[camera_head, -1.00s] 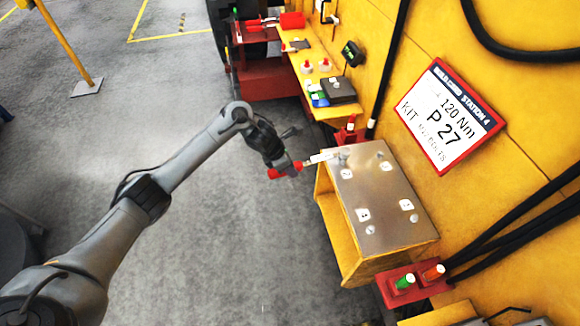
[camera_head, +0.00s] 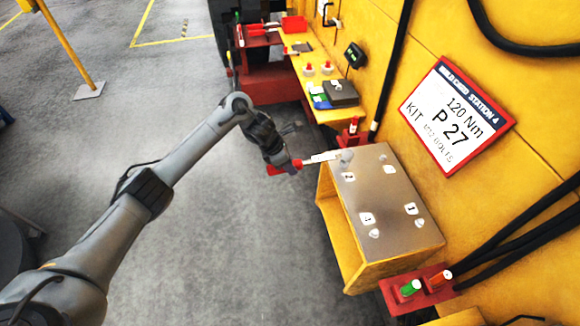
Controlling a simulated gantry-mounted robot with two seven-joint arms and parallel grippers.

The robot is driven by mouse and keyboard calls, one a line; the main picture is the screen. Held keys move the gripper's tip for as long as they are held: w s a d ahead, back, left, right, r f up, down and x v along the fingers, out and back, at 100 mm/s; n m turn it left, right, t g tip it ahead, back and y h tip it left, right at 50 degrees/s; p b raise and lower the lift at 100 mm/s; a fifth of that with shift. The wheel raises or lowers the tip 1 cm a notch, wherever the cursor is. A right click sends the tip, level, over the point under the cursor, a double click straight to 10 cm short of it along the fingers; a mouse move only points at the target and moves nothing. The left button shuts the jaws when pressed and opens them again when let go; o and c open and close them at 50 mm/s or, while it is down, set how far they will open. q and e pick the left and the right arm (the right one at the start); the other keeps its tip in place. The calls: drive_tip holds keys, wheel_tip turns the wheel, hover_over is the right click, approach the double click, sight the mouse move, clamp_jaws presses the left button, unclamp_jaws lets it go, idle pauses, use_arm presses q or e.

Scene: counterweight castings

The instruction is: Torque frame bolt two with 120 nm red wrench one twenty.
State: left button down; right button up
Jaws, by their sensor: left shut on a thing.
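My left gripper (camera_head: 288,167) is shut on the red wrench (camera_head: 318,159), around its red handle. The wrench's pale shaft points right over the left edge of the metal plate (camera_head: 385,190) on the yellow frame. Its head is at the bolt (camera_head: 346,156) beside the label 2 (camera_head: 348,177). I cannot tell whether the head is fully seated, and it hides most of that bolt. Other bolts stand at the plate's near corner (camera_head: 374,233), right edge (camera_head: 420,223) and far edge (camera_head: 383,156). My right gripper is out of view.
A red holder (camera_head: 432,281) with green and orange-topped pieces sits at the near right. A yellow shelf (camera_head: 325,112) with small parts and a dark box (camera_head: 341,93) runs behind. A 120 Nm sign (camera_head: 455,115) hangs right. Open floor lies left.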

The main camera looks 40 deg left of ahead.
use_arm(q)
drive_tip(key=shift+w+a, duration=0.15)
idle(0.5)
drive_tip(key=shift+w+a+m+b, duration=0.5)
drive_tip(key=shift+a+m+b, duration=0.1)
drive_tip(key=shift+b, duration=0.7)
drive_tip(key=shift+w+a, duration=0.1)
drive_tip(key=shift+w, duration=0.05)
drive_tip(key=shift+w+a+m+g+h+b, duration=0.3)
drive_tip(key=shift+w+a+m+b, duration=0.15)
drive_tip(key=shift+w+a+m, duration=0.1)
drive_tip(key=shift+w, duration=0.1)
idle(0.4)
drive_tip(key=shift+w+a, duration=0.1)
